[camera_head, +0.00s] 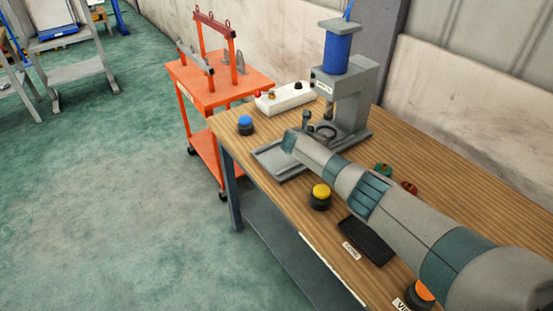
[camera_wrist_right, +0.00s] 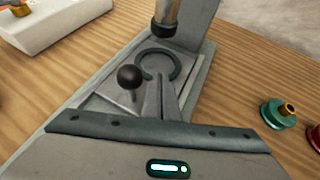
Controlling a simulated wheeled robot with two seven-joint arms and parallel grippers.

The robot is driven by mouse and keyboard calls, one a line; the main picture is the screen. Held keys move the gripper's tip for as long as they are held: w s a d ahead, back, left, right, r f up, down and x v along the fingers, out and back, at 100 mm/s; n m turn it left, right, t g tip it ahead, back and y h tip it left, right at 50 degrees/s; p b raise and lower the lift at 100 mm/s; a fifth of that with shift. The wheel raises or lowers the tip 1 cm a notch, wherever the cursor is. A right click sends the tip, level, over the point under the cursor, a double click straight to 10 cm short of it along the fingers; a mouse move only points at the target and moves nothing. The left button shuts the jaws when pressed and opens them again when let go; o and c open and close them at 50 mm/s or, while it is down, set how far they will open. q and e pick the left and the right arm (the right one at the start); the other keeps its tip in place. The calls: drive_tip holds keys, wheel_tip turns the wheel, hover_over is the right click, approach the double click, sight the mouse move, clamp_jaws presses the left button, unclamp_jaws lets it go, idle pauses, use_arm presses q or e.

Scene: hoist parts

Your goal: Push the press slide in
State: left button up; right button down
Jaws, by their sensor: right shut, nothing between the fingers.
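The grey press (camera_head: 350,98) with a blue cylinder on top stands at the back of the wooden bench. Its slide is a flat grey plate (camera_wrist_right: 108,100) with a dark ball knob (camera_wrist_right: 130,77), on the press base below the ram (camera_wrist_right: 165,22). A dark ring (camera_wrist_right: 176,66) lies beyond the knob, near the ram. My right gripper (camera_wrist_right: 161,78) is shut and empty, just right of the knob in the wrist view and in front of the ring. Whether it touches the slide, I cannot tell. In the head view my right arm hides part of the slide. My left gripper is out of view.
A white control box (camera_head: 285,98) stands left of the press. A blue button (camera_head: 246,125) and a yellow button (camera_head: 320,196) sit near the bench's front edge. A green-based part (camera_wrist_right: 279,113) lies right of the press. An orange cart (camera_head: 240,78) stands behind the bench.

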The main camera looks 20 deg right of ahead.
drive_tip(key=shift+s+a+r, duration=0.1)
drive_tip(key=shift+p+v, duration=0.3)
drive_tip(key=shift+v, duration=0.5)
drive_tip(key=b+v, duration=0.1)
drive_tip(key=v, duration=1.4)
drive_tip(key=shift+a, duration=0.2)
drive_tip(key=shift+s, duration=0.1)
